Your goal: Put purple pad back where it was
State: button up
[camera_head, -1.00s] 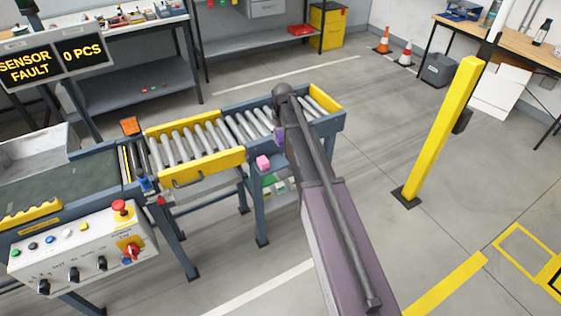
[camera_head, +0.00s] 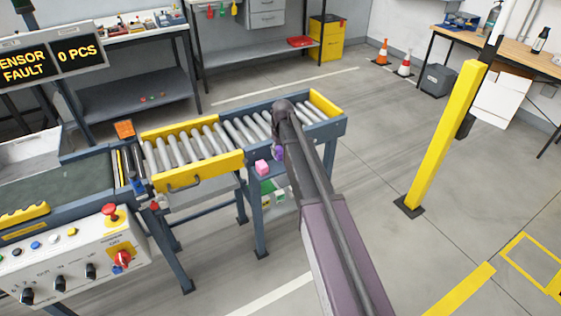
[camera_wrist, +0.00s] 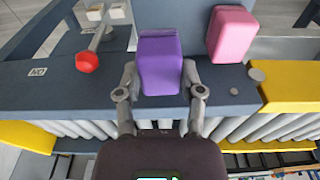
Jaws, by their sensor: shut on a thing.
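The purple pad (camera_wrist: 160,62) is between the two fingers of my gripper (camera_wrist: 159,84), which are shut on it, in the wrist view. It is over the blue-grey side ledge of the roller conveyor; I cannot tell whether it touches the ledge. In the head view a small part of the purple pad (camera_head: 280,153) shows beside my arm, and the arm hides most of my gripper. A pink pad (camera_wrist: 232,35) is just right of the purple pad in the wrist view, apart from it. The pink pad (camera_head: 262,167) also shows in the head view.
A red knob (camera_wrist: 87,62) is left of the purple pad in the wrist view. Yellow guards (camera_head: 193,172) edge the conveyor rollers (camera_head: 200,142). A control box (camera_head: 70,256) stands at the lower left. A yellow post (camera_head: 444,138) stands on the right, with open floor around it.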

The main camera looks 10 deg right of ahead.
aim_at(279, 156)
dwell(0.4)
jog(key=shift+f+b, duration=1.85)
jog(key=shift+f, duration=0.05)
jog(key=o, duration=1)
jog(key=shift+r, duration=0.1)
jog(key=r+p, duration=0.4)
jog(key=s+r+p, duration=0.1)
jog(key=r+p, duration=0.6)
jog(key=p, duration=0.1)
jog(key=shift+s+d+r, duration=0.2)
jog(key=shift+r, duration=0.2)
